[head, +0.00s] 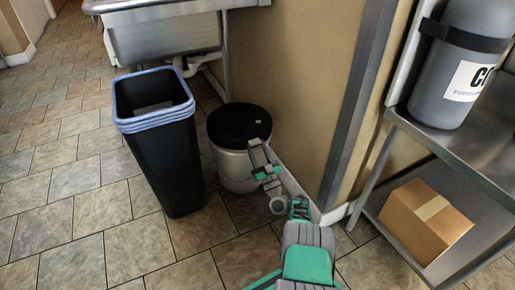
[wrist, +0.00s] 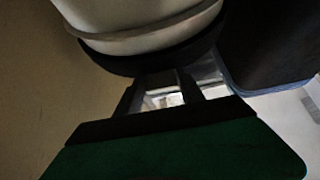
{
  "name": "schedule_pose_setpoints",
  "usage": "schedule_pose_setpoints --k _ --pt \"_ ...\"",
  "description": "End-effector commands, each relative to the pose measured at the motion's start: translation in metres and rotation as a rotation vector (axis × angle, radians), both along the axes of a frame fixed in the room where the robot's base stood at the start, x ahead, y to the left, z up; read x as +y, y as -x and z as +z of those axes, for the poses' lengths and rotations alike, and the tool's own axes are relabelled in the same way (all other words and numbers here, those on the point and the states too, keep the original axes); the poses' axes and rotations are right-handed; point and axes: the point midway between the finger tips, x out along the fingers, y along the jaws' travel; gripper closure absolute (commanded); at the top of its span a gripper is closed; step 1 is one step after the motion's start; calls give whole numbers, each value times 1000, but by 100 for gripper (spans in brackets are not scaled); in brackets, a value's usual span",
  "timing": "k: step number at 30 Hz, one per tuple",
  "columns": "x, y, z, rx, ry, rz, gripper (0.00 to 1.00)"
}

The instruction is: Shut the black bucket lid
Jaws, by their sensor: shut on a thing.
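The white bucket (head: 234,171) stands on the floor against the tan wall. Its round black lid (head: 239,124) lies over the top and looks about level. I cannot tell whether it is fully pressed down. My gripper (head: 258,150) reaches the near right edge of the lid, with its fingers shut on that edge. In the wrist view the bucket (wrist: 143,18) and the dark lid edge (wrist: 135,64) fill the top, and the fingertips of my gripper (wrist: 166,80) meet that edge. The exact contact is dark and partly hidden.
A tall black bin (head: 160,155) with blue-grey rims stands close to the bucket's left. A steel sink (head: 165,35) is behind. At right, a metal shelf (head: 455,155) holds a grey cylinder (head: 455,70) and a cardboard box (head: 425,215). Tiled floor at left is clear.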

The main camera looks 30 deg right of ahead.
Motion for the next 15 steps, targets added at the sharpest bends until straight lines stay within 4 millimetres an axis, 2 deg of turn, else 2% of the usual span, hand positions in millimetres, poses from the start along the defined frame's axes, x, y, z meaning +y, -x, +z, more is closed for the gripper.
schedule_pose_setpoints --k 1,13,14,15 --pt "5 1 -15 25 -5 5 100" --pt "3 3 -22 31 -13 -1 100" --pt "3 3 -22 31 -12 -2 54" --pt "2 3 -22 31 -12 -2 51"
